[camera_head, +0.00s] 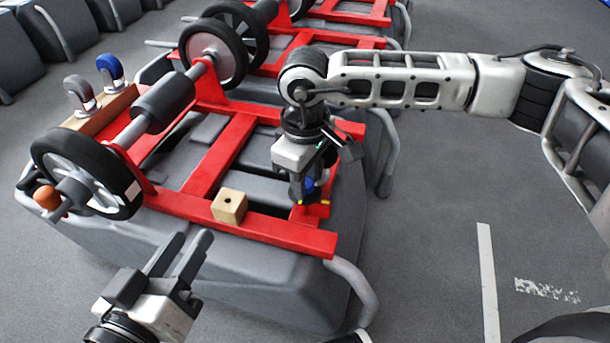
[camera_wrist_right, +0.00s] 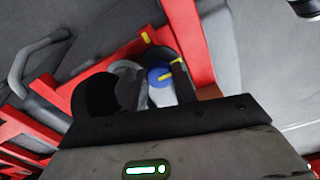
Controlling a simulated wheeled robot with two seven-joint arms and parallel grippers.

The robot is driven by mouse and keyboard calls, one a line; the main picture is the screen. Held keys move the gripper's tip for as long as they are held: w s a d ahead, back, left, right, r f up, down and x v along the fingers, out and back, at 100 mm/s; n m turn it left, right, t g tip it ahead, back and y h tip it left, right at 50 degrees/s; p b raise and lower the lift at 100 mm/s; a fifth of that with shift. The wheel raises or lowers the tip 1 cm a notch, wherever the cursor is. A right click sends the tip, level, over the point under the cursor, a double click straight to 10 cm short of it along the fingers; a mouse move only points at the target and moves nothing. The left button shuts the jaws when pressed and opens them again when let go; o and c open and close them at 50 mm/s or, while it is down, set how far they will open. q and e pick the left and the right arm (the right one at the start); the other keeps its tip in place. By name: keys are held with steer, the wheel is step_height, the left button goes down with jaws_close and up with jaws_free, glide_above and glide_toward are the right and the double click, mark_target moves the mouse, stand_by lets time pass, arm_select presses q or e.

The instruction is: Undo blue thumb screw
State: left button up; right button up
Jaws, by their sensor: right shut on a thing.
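The blue thumb screw (camera_head: 310,185) is at the right end of the red frame (camera_head: 290,231) on the grey tank. It also shows in the right wrist view (camera_wrist_right: 158,77), with a yellow mark beside it. My right gripper (camera_head: 309,196) points down there and is shut on the blue thumb screw; its fingers hide part of the screw. Whether the screw has turned cannot be told. My left gripper (camera_head: 189,240) is open and empty in front of the tank, with a gap between its two fingers.
A wooden block with a hole (camera_head: 229,206) sits on the front red bar. A black wheel (camera_head: 87,173) and an orange knob (camera_head: 47,197) are at the left. Blue-topped (camera_head: 110,67) and grey-topped (camera_head: 78,90) casters stand on a wooden strip. Grey floor is clear at the right.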

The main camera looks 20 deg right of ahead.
steer(key=o, duration=1)
steer(key=shift+s+f, duration=0.1)
steer(key=shift+f, duration=0.15)
arm_select(q)
steer(key=shift+f, duration=0.25)
arm_select(e)
steer(key=shift+r, duration=0.1)
steer(key=shift+r, duration=0.1)
arm_select(q)
steer(key=shift+s+a+r+p, duration=0.1)
steer(key=shift+r+p, duration=1.05)
steer(key=shift+a+r+p, duration=0.1)
steer(key=shift+r+p, duration=1)
steer(key=shift+p, duration=0.05)
arm_select(e)
steer(key=shift+r, duration=3.9)
